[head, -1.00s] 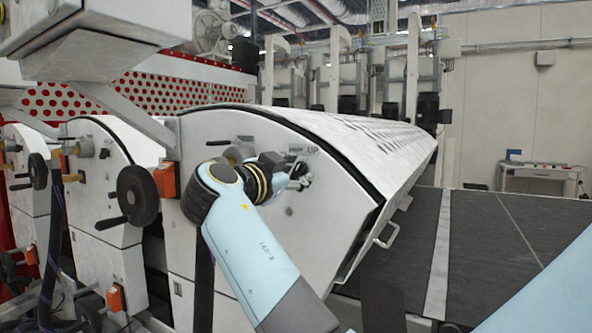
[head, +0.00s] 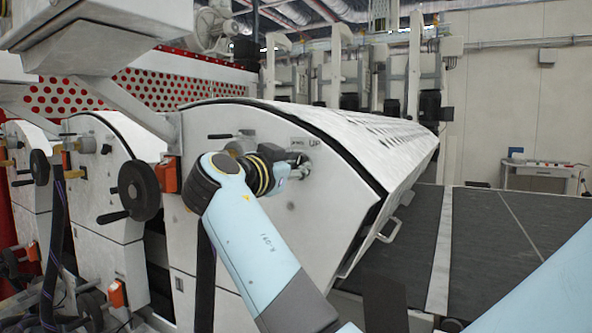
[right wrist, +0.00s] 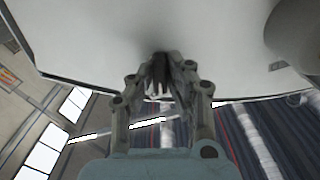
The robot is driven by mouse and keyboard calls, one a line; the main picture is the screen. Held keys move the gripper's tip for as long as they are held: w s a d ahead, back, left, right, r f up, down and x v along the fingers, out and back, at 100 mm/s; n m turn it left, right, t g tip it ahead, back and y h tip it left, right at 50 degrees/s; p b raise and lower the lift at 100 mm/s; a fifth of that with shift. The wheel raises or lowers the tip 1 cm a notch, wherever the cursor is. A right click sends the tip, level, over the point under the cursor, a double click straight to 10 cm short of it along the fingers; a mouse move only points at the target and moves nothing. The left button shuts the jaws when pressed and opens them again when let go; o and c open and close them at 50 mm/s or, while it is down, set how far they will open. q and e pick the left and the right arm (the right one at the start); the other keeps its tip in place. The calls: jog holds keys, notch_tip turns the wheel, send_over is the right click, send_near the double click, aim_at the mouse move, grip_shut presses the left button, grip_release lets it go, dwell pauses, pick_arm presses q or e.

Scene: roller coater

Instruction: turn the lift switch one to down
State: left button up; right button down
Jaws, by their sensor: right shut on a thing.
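The lift switch is on the light grey end panel (head: 240,220) of the nearest coater hood, just below the DOWN/UP label (head: 305,141). My right gripper (head: 302,171) reaches in from the left at that spot and largely hides the switch in the head view. In the right wrist view, the fingers (right wrist: 163,66) are closed together on a small dark piece, apparently the switch knob, against the pale panel. The knob's exact angle cannot be read. My left gripper is not in view.
A black handwheel (head: 138,187) and an orange box (head: 168,176) are left of the panel. A small black lever (head: 220,136) sits above my wrist. A handle (head: 390,230) sticks out at the hood's right edge.

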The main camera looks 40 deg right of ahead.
jog(key=n+b, duration=0.1)
jog(key=n, duration=0.9)
jog(key=shift+r+p, duration=0.1)
jog(key=shift+p, duration=0.3)
jog(key=c, duration=1.3)
grip_release()
jog(key=shift+w, duration=0.1)
